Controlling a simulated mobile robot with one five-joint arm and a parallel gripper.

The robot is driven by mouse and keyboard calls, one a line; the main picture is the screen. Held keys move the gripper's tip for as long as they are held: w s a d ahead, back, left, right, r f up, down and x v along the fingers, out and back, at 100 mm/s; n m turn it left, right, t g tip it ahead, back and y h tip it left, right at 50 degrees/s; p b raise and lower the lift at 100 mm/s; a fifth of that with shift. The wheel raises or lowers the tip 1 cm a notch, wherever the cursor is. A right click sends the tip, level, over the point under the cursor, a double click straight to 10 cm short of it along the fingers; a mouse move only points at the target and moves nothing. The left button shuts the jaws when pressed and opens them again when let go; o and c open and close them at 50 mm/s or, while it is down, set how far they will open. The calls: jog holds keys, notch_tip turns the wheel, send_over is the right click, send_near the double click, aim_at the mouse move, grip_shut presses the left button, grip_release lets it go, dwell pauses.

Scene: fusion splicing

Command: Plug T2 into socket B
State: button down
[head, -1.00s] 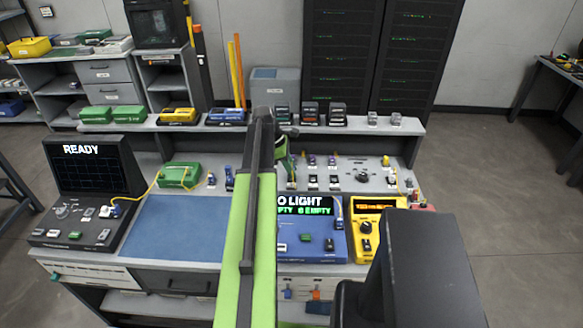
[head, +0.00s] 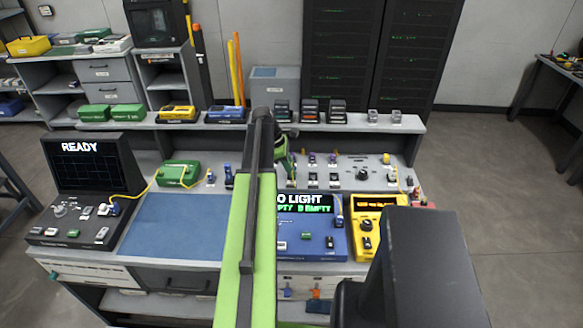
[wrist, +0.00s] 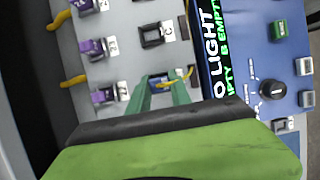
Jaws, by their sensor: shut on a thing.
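My gripper shows in the wrist view (wrist: 163,88), with its two green fingers shut on a small blue plug (wrist: 158,79). A dark square socket (wrist: 151,35) with a label is just beyond the fingers. The blue instrument (wrist: 255,60) is to the right; its screen reads "NO LIGHT" and shows EMPTY entries. It also stands on the bench in the head view (head: 318,243), where my arm covers its left part and most of my gripper. I cannot make out socket B.
Purple connectors (wrist: 104,96) with yellow cables line the left of the wrist view. In the head view, a yellow meter (head: 378,218) stands right of the blue instrument. A green box (head: 179,173), a "READY" monitor (head: 85,165) and a clear blue mat (head: 172,225) are left.

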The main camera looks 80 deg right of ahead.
jog(key=c, duration=1.1)
grip_release()
jog(key=shift+r, duration=0.15)
jog(key=d+p+v, duration=0.1)
jog(key=p+v, duration=1.5)
jog(key=v, duration=0.1)
jog(key=shift+a, duration=0.5)
jog(key=shift+w, duration=0.1)
